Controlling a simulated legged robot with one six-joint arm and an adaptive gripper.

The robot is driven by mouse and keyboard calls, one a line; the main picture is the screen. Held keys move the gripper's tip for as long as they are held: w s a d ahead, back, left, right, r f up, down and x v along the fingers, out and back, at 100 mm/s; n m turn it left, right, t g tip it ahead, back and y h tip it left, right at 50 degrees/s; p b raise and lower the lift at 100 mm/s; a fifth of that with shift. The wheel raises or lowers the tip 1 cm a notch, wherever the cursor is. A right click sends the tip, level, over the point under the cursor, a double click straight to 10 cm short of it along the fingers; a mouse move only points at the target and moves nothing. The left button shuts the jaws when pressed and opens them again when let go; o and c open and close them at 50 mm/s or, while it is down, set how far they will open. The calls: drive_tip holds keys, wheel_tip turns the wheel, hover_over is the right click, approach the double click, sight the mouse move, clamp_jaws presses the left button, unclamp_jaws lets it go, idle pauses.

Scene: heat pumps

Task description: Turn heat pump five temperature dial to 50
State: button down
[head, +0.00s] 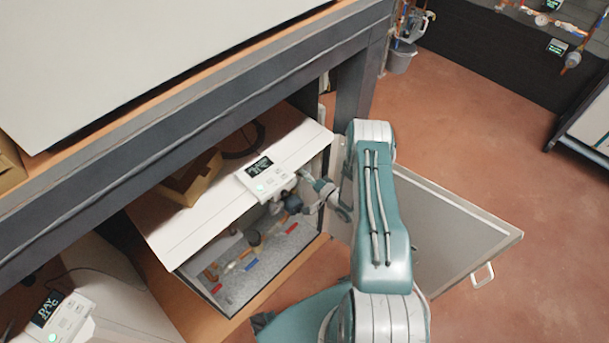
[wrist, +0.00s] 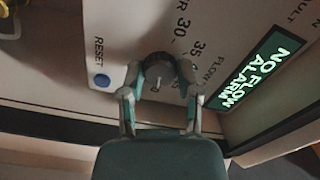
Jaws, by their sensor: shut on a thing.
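My gripper (wrist: 158,88) is in front of a white control panel (wrist: 112,35) in the wrist view, its two fingers around a dark round dial (wrist: 158,72). It is shut on the dial. Printed numbers 30 and 35 show beside the dial; the rest of the scale is hidden or out of view. A lit display (wrist: 257,72) at the right reads "NO FLOW ALARM".
The heat pump's front is open, with pipes inside, and a grey door panel (head: 455,225) with a handle stands open at the right. A dark table frame (head: 200,120) runs above. Another control box (head: 62,315) is at lower left. Reddish floor (head: 470,120) is clear at the right.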

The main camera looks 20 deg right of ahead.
drive_tip(key=shift+d, duration=0.2)
drive_tip(key=shift+c, duration=1.5)
unclamp_jaws()
drive_tip(key=shift+s, duration=0.1)
drive_tip(key=v, duration=1.1)
drive_tip(key=shift+s+d+f, duration=0.2)
drive_tip(key=shift+s, duration=0.1)
